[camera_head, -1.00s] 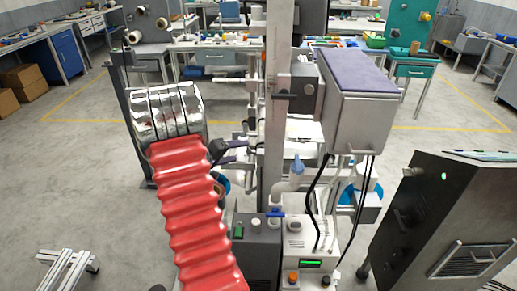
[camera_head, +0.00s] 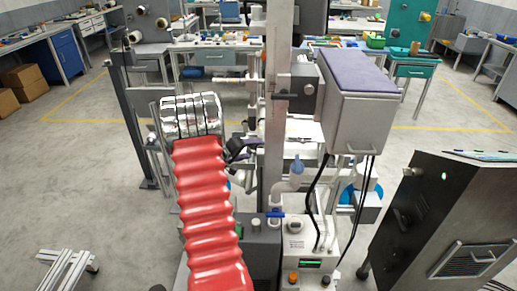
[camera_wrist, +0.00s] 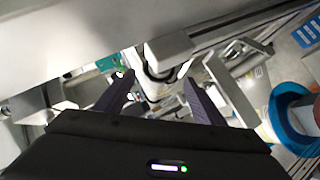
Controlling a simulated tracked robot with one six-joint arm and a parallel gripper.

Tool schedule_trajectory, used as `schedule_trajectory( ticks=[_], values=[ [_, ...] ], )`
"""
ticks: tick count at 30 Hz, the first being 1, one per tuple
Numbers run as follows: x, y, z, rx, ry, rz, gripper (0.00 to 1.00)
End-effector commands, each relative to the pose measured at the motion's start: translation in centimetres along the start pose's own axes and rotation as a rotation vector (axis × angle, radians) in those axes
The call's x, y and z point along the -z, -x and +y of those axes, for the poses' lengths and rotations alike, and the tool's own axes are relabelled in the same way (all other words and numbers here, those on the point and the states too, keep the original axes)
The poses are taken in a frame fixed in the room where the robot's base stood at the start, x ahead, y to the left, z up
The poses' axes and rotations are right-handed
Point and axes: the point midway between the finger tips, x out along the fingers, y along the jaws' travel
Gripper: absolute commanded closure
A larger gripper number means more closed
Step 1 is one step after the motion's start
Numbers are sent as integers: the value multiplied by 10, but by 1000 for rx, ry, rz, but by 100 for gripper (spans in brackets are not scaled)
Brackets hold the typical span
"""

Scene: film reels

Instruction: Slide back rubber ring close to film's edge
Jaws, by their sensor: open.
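In the wrist view, my gripper (camera_wrist: 158,77) is open, with its two dark fingers apart. A pale block (camera_wrist: 168,48) and a shiny rounded part below it lie beyond and between the fingertips. In the head view, one dark finger of my gripper (camera_head: 240,150) shows beside the machine's upright post; the rest is hidden by my arm. A blue round reel-like part (camera_wrist: 292,118) is at the right in the wrist view. I cannot make out the rubber ring or the film's edge.
The machine's post (camera_head: 277,110) stands close right of my gripper. A grey box with a purple top (camera_head: 352,75) juts out to its right. Cables hang below it. A dark cabinet (camera_head: 440,215) stands at the right. The floor at the left is mostly clear.

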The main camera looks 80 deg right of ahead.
Motion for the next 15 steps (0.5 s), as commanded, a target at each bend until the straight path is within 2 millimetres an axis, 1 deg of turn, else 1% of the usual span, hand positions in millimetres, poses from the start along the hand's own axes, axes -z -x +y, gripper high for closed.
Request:
schedule_trajectory(
  ticks=[1, 6, 10, 15],
  values=[
    [-1, -9, 0, -1, -1, -3, 37],
    [0, -34, 0, -1, -1, -1, 37],
    [-1, -46, 0, -1, -2, -2, 37],
    [-1, -52, 0, -1, -1, -1, 37]
  ],
)
